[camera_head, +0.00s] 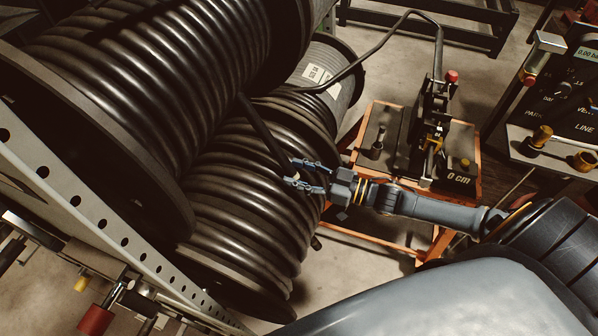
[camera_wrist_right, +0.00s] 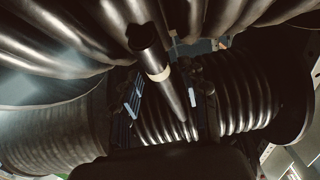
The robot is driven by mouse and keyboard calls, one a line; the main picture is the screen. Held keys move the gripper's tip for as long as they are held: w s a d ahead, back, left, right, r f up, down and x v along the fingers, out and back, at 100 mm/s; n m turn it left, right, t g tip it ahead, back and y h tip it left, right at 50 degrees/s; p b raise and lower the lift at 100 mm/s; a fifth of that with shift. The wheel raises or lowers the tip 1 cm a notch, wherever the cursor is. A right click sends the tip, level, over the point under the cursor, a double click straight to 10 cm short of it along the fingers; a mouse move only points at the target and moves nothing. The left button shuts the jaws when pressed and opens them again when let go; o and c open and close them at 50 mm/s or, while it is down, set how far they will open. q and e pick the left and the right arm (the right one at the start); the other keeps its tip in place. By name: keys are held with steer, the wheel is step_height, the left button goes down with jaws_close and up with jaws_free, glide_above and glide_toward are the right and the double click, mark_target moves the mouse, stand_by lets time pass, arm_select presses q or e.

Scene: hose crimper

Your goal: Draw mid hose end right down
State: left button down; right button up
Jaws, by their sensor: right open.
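A black hose end (camera_head: 262,132) hangs down from between the large upper reel (camera_head: 130,80) and the lower middle reel (camera_head: 240,205), slanting to the right. My right gripper (camera_head: 303,177) is at its lower tip, with its fingers open on either side. In the right wrist view the hose (camera_wrist_right: 150,45) has a pale band and runs down between the open fingers (camera_wrist_right: 163,98). Whether a finger touches it I cannot tell. My left gripper is not in view.
Another hose (camera_head: 385,38) arcs from the labelled back reel (camera_head: 325,75) to the crimper (camera_head: 430,120) on an orange-framed cart (camera_head: 395,108). A control panel (camera_head: 565,95) stands at right. A perforated rack rail (camera_head: 90,220) crosses the lower left. Bare floor shows below the cart.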

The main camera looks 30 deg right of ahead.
steer(key=shift+a, duration=0.1)
steer(key=shift+c, duration=0.2)
jaws_close()
steer(key=shift+s+f+b, duration=0.2)
steer(key=shift+f+b, duration=0.15)
steer(key=shift+f, duration=0.4)
steer(key=shift+s+d+f, duration=0.2)
steer(key=shift+d+f, duration=0.05)
steer(key=shift+d, duration=0.05)
steer(key=shift+c, duration=1.1)
jaws_free()
steer(key=shift+o, duration=1.3)
steer(key=shift+r, duration=0.1)
steer(key=shift+d, duration=0.1)
